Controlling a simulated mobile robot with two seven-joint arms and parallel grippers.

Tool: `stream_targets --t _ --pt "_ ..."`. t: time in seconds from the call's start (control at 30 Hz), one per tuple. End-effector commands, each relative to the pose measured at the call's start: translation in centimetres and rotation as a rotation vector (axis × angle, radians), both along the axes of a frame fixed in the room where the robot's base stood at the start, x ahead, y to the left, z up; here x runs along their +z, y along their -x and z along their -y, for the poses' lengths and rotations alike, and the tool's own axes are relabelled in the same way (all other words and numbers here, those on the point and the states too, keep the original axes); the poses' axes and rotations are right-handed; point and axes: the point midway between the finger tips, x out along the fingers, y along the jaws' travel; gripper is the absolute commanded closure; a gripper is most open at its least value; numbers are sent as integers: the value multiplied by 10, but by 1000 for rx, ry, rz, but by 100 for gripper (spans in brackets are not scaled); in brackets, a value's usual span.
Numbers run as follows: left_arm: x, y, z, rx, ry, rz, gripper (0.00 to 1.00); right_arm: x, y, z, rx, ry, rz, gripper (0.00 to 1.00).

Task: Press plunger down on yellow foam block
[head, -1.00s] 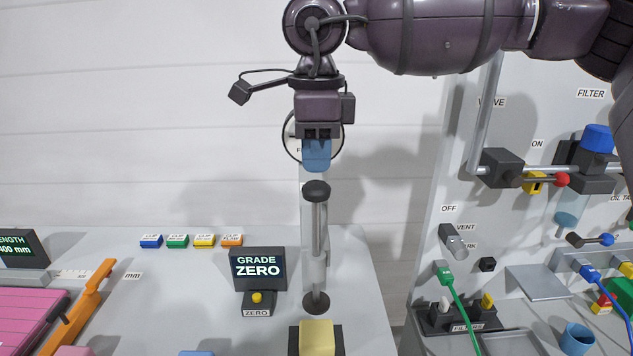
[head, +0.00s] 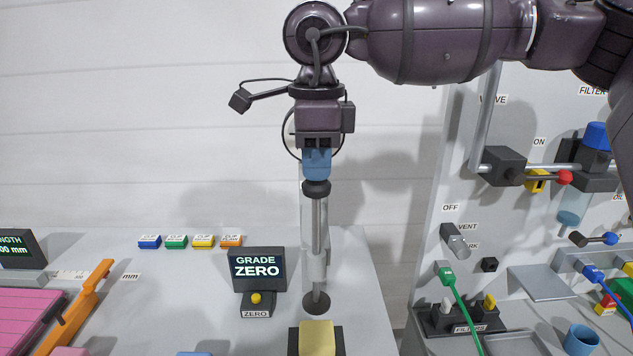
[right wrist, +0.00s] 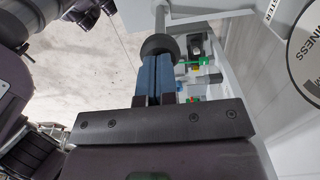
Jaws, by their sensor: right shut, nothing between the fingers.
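The plunger (head: 317,235) stands upright, with a dark round knob (head: 316,188) on top, a grey rod and a dark round foot (head: 316,303) at the bottom. The yellow foam block (head: 317,338) sits on a dark base below and in front of the foot; a gap shows between foot and block. My right gripper (head: 317,176) points down with its blue fingers shut and empty, its tips at the top of the knob. In the right wrist view the blue fingers (right wrist: 157,75) are together and meet the dark knob (right wrist: 158,45). My left gripper is not in view.
A display reading GRADE ZERO (head: 258,264) and a yellow zero button (head: 257,298) stand left of the plunger. Several coloured clips (head: 176,241) lie at the back left. A panel with valves (head: 503,166) and a green cable (head: 462,312) is on the right.

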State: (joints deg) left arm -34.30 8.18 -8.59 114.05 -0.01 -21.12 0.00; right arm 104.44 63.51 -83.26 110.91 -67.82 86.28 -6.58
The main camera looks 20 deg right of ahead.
Motion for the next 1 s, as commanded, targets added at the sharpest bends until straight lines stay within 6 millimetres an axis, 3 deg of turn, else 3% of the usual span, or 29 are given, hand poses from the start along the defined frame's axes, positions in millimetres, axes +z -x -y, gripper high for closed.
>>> stream_targets --t 1.0 --pt "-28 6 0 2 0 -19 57 -35 0 0 -1 0 -2 100"
